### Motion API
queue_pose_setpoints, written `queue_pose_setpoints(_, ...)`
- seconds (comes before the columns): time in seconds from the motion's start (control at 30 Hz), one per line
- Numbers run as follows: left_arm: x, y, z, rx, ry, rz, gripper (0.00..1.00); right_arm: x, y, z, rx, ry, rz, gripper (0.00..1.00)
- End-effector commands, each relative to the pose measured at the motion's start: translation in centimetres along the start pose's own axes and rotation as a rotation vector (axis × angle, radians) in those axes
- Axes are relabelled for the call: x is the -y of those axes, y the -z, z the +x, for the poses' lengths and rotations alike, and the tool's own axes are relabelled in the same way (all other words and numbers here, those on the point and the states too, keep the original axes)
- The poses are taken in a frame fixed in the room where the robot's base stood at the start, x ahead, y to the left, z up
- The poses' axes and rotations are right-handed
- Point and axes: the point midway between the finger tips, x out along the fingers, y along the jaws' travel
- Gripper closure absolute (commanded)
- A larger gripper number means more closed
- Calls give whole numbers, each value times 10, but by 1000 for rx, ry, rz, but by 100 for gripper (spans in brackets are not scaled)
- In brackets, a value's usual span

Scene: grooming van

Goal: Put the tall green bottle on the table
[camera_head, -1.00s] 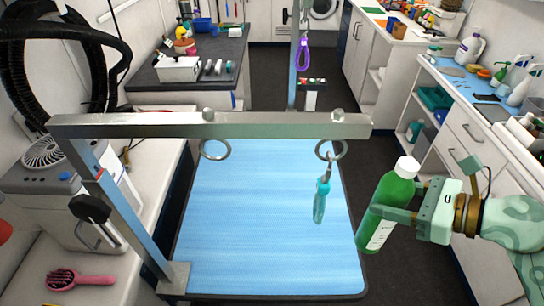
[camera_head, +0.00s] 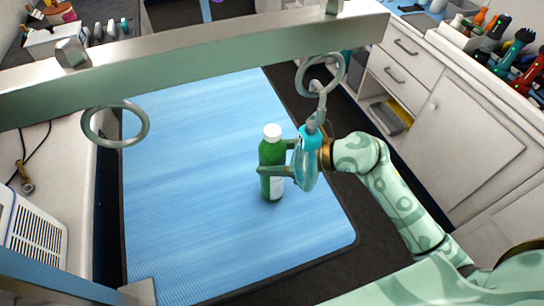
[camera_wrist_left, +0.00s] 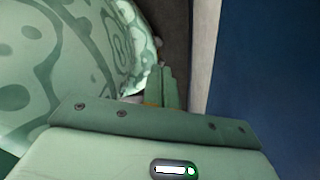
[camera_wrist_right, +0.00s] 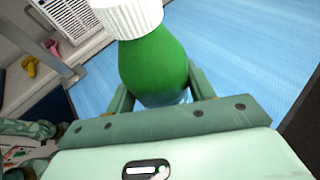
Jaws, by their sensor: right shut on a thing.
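The tall green bottle (camera_head: 272,186) with a white cap is upright over the blue-topped table (camera_head: 190,180), right of its middle. My right gripper (camera_head: 274,158) is shut around the bottle's body from the right. The bottle's base is on or just above the blue top; I cannot tell which. In the right wrist view the bottle (camera_wrist_right: 153,66) fills the space between the fingers. My left gripper (camera_wrist_left: 165,88) shows only in its own wrist view, with its fingers together and nothing between them.
A metal bar (camera_head: 190,62) crosses above the table, with hanging rings (camera_head: 115,125). White cabinets (camera_head: 455,125) stand at the right. The left half of the blue top is clear.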

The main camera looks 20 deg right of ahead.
Motion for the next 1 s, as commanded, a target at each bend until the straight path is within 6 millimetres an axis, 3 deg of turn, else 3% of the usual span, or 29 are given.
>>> queue_pose_setpoints(0.33,3,2,1,-4,4,-2,100,0,2,1,2,0,-1,98)
queue_pose_setpoints(0.37,4,2,1,-4,5,-2,100,0,2,1,1,0,-1,41)
queue_pose_setpoints(0.4,4,2,1,-4,5,-2,100,0,2,1,1,0,-1,30)
queue_pose_setpoints(0.43,4,2,1,-4,6,-2,100,0,2,1,1,0,0,25)
queue_pose_setpoints(0.77,5,3,-2,-6,7,-2,100,0,-3,-1,2,1,-1,25)
queue_pose_setpoints(0.87,5,3,-3,-6,7,-2,100,1,0,-14,-2,2,-2,25)
queue_pose_setpoints(1.0,6,4,-7,-8,8,-2,100,0,0,-46,-4,2,-3,25)
